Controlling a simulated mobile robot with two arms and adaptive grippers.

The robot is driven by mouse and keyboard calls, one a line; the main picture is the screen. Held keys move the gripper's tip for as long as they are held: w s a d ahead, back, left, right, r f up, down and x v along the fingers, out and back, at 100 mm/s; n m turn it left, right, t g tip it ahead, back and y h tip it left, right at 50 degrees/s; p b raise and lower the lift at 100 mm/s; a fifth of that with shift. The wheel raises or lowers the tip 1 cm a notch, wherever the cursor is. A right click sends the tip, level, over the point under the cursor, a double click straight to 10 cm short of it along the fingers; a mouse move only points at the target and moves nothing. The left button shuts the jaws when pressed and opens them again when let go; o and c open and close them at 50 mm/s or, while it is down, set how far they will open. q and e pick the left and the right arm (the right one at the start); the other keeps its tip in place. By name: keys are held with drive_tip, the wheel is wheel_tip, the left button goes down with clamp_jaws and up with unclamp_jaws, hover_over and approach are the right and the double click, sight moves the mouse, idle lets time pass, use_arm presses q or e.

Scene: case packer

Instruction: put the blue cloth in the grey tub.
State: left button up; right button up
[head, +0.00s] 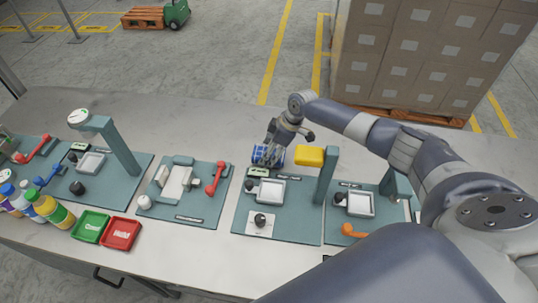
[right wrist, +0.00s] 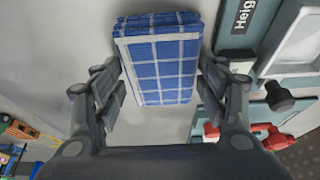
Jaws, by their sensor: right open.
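The blue cloth (head: 266,155), checked with white lines and folded, lies on the bench just behind the station with the yellow-topped post. In the right wrist view the cloth (right wrist: 160,65) sits between the two fingers of my right gripper (right wrist: 161,90), with a gap on either side. That gripper (head: 284,142) is open, pointing down over the cloth in the head view, and hides part of it. I cannot make out a grey tub for sure in either view. My left gripper is not in view.
Teal stations with pale square trays (head: 271,192) line the bench. The yellow-topped post (head: 326,172) stands right of the cloth. Green (head: 90,226) and red (head: 121,234) trays and several bottles (head: 50,209) are at the front left. The bench behind the stations (head: 190,115) is clear.

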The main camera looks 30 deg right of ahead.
drive_tip(key=shift+f, duration=0.25)
drive_tip(key=c, duration=0.8)
drive_tip(key=shift+r, duration=0.1)
